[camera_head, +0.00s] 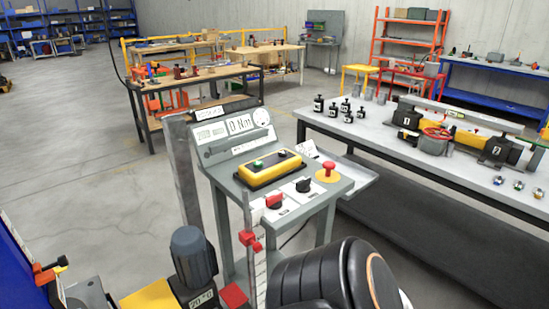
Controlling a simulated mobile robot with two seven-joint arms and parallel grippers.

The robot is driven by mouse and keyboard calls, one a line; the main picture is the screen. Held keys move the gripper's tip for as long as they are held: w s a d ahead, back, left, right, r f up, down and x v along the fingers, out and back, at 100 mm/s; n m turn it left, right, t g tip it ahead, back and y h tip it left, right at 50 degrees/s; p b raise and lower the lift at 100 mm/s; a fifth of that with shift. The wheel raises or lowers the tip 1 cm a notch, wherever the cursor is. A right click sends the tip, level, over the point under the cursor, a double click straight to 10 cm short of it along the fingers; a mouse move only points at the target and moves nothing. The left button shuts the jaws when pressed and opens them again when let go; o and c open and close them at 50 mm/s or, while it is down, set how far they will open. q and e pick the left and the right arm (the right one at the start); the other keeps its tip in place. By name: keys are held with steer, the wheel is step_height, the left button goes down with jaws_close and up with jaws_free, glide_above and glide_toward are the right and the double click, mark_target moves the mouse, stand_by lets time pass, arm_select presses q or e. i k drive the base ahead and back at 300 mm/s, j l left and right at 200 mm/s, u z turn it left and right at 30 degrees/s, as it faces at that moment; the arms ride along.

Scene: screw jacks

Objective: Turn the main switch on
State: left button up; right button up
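A grey control console (232,153) stands in the middle of the view on legs. On its sloped top are a red rotary knob (274,201) on a light plate and a black rotary knob (303,185) to its right. The labels are too small to read, so I cannot tell for sure which knob is the main switch. A red mushroom button (327,168) on a yellow base sits at the right. A yellow box (268,170) with a green button lies behind the knobs. Neither of my grippers shows in the view.
A dark rounded body with an orange ring fills the bottom centre, in front of the console. A grey motor (193,255) and a red-clamped upright (250,240) stand at the front left. A long workbench (410,155) with machine parts stands at right. Open floor (70,150) lies left.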

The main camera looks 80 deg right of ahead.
mark_target(273, 201)
steer(key=k+l+u, duration=0.35)
steer(key=k+l, duration=0.2)
steer(key=l, duration=0.15)
steer(key=k+l+u, duration=0.15)
steer(key=k+l, duration=0.5)
